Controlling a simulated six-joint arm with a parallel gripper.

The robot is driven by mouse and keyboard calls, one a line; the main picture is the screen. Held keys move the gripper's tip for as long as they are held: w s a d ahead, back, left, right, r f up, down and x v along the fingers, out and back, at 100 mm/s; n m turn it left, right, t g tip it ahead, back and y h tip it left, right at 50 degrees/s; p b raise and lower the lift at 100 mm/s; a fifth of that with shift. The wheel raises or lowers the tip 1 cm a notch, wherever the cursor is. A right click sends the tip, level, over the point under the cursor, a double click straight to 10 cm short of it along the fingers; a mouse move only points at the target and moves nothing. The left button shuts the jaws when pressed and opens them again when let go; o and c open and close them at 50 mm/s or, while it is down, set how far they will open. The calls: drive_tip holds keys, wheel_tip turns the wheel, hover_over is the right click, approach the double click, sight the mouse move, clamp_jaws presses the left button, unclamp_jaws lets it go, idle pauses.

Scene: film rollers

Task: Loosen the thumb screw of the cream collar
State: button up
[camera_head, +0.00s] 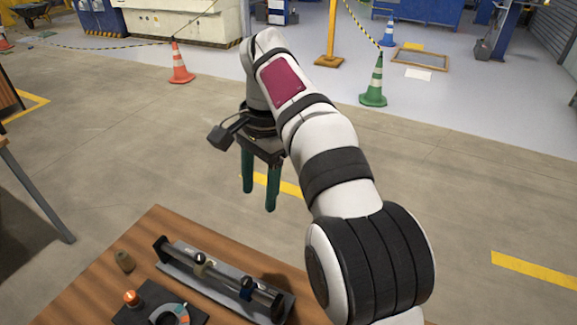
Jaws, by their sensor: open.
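The cream collar (199,268) sits around the dark roller bar (222,276), left of the bar's middle. A darker, bluish collar (246,290) sits further right on the same bar. The bar rests on a grey stand (190,282) on the wooden table (148,230). My gripper (259,198) points down with two green fingers apart and nothing between them. In the picture it is above and right of the cream collar, clear of the collar.
A dark plate (135,314) with an orange-topped knob (131,298) and a grey, teal and orange ring-shaped piece (168,313) lies in front of the stand. Traffic cones (180,65) stand on the floor beyond.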

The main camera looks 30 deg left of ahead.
drive_tip(key=s+a+f+n, duration=0.1)
drive_tip(key=s+a+f, duration=0.1)
drive_tip(key=a, duration=0.5)
drive_tip(key=n+t, duration=0.1)
approach(199, 256)
drive_tip(key=shift+h, duration=0.3)
drive_tip(key=f, duration=0.8)
drive_tip(key=shift+s+a+f, duration=0.1)
drive_tip(key=shift+a+f, duration=0.1)
drive_tip(key=shift+a, duration=0.05)
drive_tip(key=shift+c, duration=0.4)
clamp_jaws()
